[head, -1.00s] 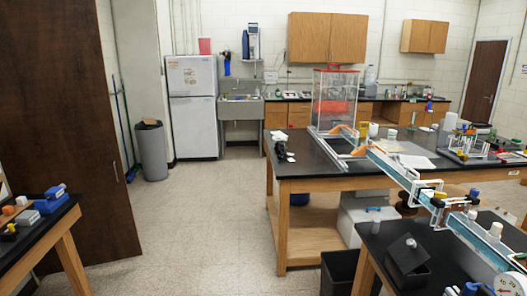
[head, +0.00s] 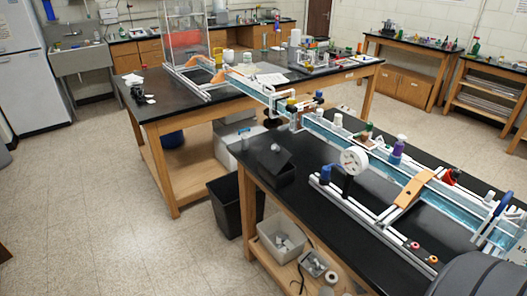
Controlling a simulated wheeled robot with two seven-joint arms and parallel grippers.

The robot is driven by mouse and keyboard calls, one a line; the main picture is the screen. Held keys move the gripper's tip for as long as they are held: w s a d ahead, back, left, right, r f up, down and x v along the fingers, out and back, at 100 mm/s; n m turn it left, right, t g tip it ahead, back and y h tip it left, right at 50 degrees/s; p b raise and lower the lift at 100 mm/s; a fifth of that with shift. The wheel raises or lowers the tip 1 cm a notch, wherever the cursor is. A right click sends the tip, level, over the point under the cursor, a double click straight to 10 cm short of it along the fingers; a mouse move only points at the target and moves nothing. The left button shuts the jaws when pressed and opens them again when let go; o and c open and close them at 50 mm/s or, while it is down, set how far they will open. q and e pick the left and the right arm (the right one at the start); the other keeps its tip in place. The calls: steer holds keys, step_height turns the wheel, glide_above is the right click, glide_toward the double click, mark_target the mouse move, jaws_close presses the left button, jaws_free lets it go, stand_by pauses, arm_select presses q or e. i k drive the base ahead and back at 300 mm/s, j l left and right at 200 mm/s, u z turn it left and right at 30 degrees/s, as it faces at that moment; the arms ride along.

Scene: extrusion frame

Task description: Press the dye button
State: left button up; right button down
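Two small round knobs or buttons, one red (head: 414,246) and one orange (head: 432,260), sit at the near end of a white extrusion rail (head: 372,222) on the near black-topped bench. I cannot tell which of them, if either, is the dye button; no label is readable. A purple-topped bottle (head: 397,152) stands by the long clear water channel (head: 355,145). Neither of my grippers is in view.
A white dial gauge (head: 354,160) and an orange bracket (head: 412,190) stand along the near bench. A dark bin (head: 229,205) stands on the floor at its left end. The floor at left (head: 80,220) is clear. A dark grey rounded shape fills the lower right corner.

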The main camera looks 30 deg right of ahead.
mark_target(401, 137)
steer(key=k+z, duration=0.2)
steer(key=z, duration=1.65)
